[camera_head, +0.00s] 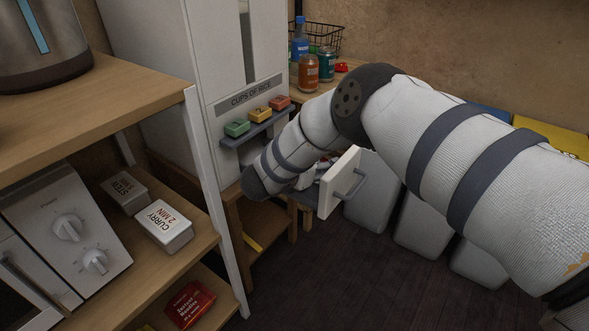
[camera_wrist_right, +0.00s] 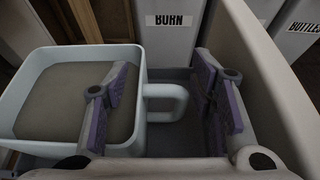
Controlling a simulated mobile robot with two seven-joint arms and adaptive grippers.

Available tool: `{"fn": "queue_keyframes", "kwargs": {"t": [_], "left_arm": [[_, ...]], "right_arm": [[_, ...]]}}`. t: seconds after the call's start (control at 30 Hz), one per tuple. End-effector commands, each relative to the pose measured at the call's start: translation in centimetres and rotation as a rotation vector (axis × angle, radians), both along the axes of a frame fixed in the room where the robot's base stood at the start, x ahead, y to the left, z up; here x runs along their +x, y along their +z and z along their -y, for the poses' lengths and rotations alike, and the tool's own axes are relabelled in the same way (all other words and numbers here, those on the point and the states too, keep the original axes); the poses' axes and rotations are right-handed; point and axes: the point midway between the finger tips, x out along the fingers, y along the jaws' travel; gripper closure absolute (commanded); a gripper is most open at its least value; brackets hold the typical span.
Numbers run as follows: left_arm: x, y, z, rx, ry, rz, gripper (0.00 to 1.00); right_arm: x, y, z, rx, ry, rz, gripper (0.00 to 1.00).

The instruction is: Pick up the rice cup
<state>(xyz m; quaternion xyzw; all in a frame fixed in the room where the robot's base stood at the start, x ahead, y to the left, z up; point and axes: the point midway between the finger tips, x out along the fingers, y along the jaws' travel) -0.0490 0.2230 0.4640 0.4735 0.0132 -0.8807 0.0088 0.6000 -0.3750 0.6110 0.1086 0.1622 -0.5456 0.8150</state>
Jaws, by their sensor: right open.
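The rice cup (camera_wrist_right: 68,54) is a pale blue-grey square cup at the left of the right wrist view, with a flat brown-grey surface inside. Its loop handle (camera_wrist_right: 180,103) points right, between the two fingers of my right gripper (camera_wrist_right: 163,85). The gripper is open. Its left finger overlaps the cup's inside in the picture and its right finger is beyond the handle; I cannot tell if either touches. In the head view my right arm reaches to an open drawer (camera_head: 341,183) below the rice dispenser (camera_head: 212,62) and hides most of the cup area. My left gripper is not in view.
The drawer's walls (camera_wrist_right: 266,75) close in around the gripper. Grey bins (camera_head: 373,190) stand right of the drawer. A wooden rack (camera_head: 163,92) with boxes stands at left. Dark floor lies open in front.

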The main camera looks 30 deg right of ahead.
Motion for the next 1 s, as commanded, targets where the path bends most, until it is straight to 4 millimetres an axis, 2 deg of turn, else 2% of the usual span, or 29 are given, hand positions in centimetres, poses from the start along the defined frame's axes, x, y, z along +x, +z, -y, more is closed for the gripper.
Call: {"fn": "queue_keyframes", "kwargs": {"t": [0.2,0.43,0.77,0.87,1.0], "left_arm": [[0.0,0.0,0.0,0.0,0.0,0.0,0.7],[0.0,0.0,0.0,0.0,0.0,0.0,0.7],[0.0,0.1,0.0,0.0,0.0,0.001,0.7],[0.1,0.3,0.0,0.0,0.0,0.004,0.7],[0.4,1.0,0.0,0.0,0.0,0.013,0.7]], "right_arm": [[0.1,0.0,0.1,0.0,0.002,0.001,0.49],[0.1,0.0,0.1,0.0,0.002,0.001,1.0],[0.2,0.4,0.1,-0.001,0.001,0.004,1.0],[0.2,1.5,0.1,-0.001,0.001,0.006,1.0],[0.2,4.7,0.2,0.0,0.0,0.009,1.0]]}}
